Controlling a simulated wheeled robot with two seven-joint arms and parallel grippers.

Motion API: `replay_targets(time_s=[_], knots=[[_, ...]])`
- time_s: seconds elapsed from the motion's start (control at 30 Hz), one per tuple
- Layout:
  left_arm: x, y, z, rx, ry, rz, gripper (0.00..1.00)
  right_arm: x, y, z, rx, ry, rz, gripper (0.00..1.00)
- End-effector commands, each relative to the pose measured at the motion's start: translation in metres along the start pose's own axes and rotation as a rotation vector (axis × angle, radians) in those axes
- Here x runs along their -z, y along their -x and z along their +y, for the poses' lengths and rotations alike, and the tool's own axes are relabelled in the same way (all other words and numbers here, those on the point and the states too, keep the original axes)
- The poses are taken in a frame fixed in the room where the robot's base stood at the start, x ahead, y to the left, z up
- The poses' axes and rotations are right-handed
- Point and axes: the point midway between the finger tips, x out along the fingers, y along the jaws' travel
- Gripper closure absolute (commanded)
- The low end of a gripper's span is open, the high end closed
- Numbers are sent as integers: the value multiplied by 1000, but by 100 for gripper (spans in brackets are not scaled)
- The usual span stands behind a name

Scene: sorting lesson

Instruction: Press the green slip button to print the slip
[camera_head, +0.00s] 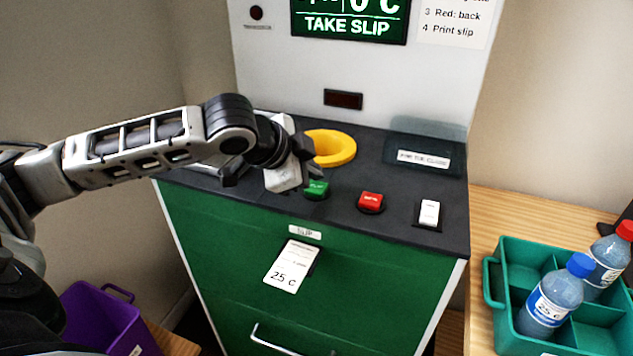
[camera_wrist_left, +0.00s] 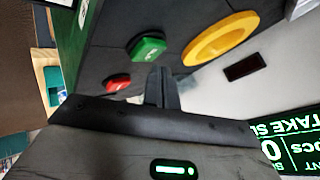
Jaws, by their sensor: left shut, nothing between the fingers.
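The green button (camera_head: 316,189) sits on the dark top panel of the machine, left of the red button (camera_head: 370,201). My left gripper (camera_head: 284,178) is shut and empty, just left of the green button in the head view. In the left wrist view the closed fingers (camera_wrist_left: 162,86) point close to the green button (camera_wrist_left: 148,47); I cannot tell whether they touch it. A white slip (camera_head: 290,266) marked "25 c" hangs out of the slot on the green front. The display (camera_head: 349,20) reads "TAKE SLIP". My right gripper is not in view.
A yellow ring (camera_head: 331,148) lies behind the green button, and a white switch (camera_head: 429,213) stands right of the red one. A teal crate (camera_head: 493,287) with two capped bottles is on the wooden table at right. A purple bin (camera_head: 101,318) stands at lower left.

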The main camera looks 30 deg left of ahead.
Motion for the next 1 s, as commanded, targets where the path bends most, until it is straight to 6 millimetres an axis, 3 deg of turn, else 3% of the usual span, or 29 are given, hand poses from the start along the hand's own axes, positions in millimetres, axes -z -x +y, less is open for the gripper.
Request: replay_targets(time_s=[0.23, 0.5, 1.0], knots=[[2, 3, -2, 1, 0, 1, 100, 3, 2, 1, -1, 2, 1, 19], [16, 22, -16, 2, 0, 2, 100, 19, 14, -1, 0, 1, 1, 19], [26, 35, -25, 0, 0, 1, 100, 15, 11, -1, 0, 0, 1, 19]])
